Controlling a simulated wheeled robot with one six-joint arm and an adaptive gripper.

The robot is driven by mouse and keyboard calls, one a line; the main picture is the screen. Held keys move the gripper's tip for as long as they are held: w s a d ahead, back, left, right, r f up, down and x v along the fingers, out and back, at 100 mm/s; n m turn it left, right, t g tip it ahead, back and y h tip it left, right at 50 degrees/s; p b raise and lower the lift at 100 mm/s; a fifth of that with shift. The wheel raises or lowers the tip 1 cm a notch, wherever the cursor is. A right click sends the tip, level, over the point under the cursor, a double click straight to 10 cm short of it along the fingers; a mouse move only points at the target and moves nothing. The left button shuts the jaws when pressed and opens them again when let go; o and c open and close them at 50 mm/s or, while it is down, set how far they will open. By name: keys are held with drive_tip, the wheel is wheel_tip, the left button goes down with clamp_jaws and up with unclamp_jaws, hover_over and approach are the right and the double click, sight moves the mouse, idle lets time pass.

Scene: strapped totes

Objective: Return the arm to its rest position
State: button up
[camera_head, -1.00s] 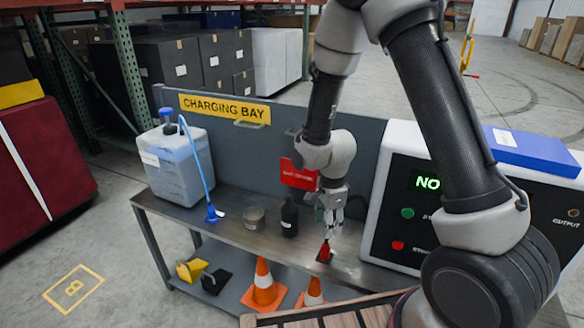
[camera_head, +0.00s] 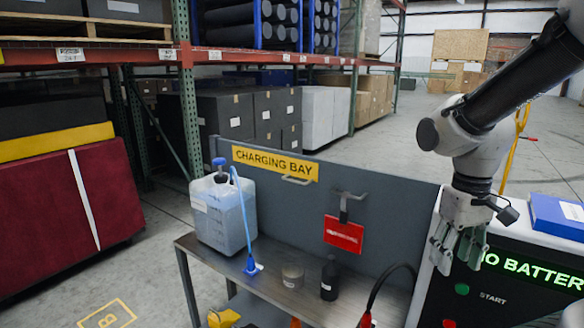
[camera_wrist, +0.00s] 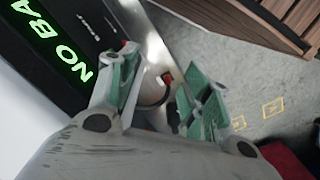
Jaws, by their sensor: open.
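My gripper (camera_head: 458,252) is raised at the right in the head view, in front of the charger's left edge, with its fingers pointing down. It is open and nothing shows held between its green-padded fingers. In the wrist view my gripper (camera_wrist: 163,95) also shows its fingers spread apart, with a strip of the bench and a small red part visible beyond them. My arm reaches in from the upper right.
The charger (camera_head: 500,300) reads "NO BATTER". The bench (camera_head: 270,293) holds a jug (camera_head: 222,215), a tin (camera_head: 292,276) and a black bottle (camera_head: 329,278). A red sign (camera_head: 344,234) hangs from the back panel. A black cable (camera_head: 385,282) with a red end rises nearby.

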drive_tip(key=s+d+r+m+t, duration=0.1)
drive_tip(key=s+d+r+t, duration=0.3)
drive_tip(key=r, duration=0.6)
drive_tip(key=shift+s+d+m+t, duration=0.3)
drive_tip(key=shift+s+d+t, duration=0.15)
drive_tip(key=shift+s, duration=0.2)
drive_tip(key=shift+c, duration=0.5)
